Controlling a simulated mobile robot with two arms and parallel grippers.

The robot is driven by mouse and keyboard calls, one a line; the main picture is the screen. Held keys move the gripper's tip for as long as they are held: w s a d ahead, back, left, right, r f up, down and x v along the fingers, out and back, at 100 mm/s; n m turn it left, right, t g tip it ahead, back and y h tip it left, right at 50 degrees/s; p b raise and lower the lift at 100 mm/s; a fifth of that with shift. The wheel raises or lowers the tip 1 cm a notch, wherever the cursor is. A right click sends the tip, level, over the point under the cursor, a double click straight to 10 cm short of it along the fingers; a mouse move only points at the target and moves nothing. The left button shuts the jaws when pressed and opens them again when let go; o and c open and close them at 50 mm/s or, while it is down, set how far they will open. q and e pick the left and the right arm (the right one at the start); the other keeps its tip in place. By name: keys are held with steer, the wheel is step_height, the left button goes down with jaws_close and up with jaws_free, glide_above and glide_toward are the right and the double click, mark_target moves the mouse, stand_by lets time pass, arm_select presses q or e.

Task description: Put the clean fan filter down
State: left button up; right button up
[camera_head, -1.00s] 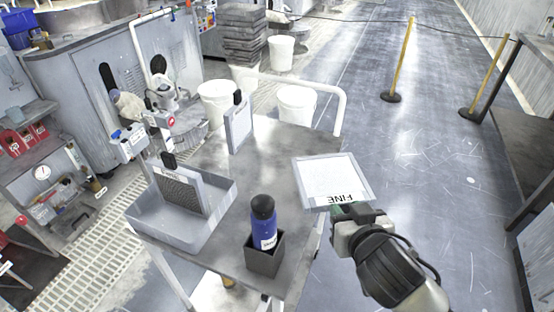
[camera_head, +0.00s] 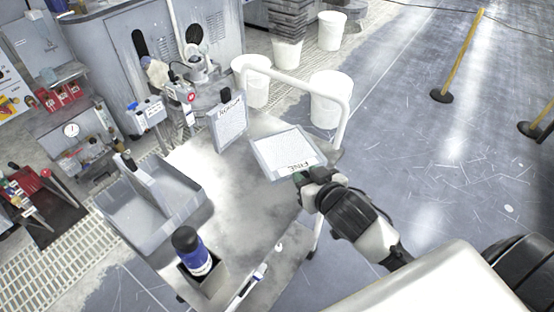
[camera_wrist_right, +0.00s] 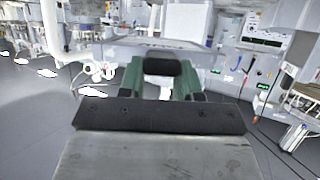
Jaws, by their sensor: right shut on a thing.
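My right gripper (camera_head: 308,181) is shut on the black tab of a white, grey-framed filter (camera_head: 284,150) marked "FINE". The filter is held nearly flat, face up, over the back right part of the grey cart top (camera_head: 245,190); I cannot tell whether it touches. In the right wrist view the green fingers (camera_wrist_right: 164,82) close around the black tab (camera_wrist_right: 162,66). A second framed filter (camera_head: 231,124) with a black tab stands upright just left of the held one. A third filter (camera_head: 150,175) stands in a grey tray (camera_head: 185,215). My left gripper is not in view.
A blue bottle (camera_head: 194,250) with a black cap stands in a dark holder at the cart's front. A white handrail (camera_head: 345,110) bounds the cart's back right. White buckets (camera_head: 331,98) stand behind. The cart top's middle is clear.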

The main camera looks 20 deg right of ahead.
mark_target(286, 164)
steer(key=x, duration=0.4)
steer(key=f+x, duration=0.1)
steer(key=x, duration=0.7)
steer(key=shift+s+a+f, duration=0.1)
steer(key=shift+s+f, duration=0.15)
steer(key=shift+s, duration=0.05)
steer(key=shift+f, duration=1.95)
steer(key=shift+f, duration=0.1)
steer(key=o, duration=1)
steer(key=v, duration=1.2)
steer(key=shift+s, duration=0.1)
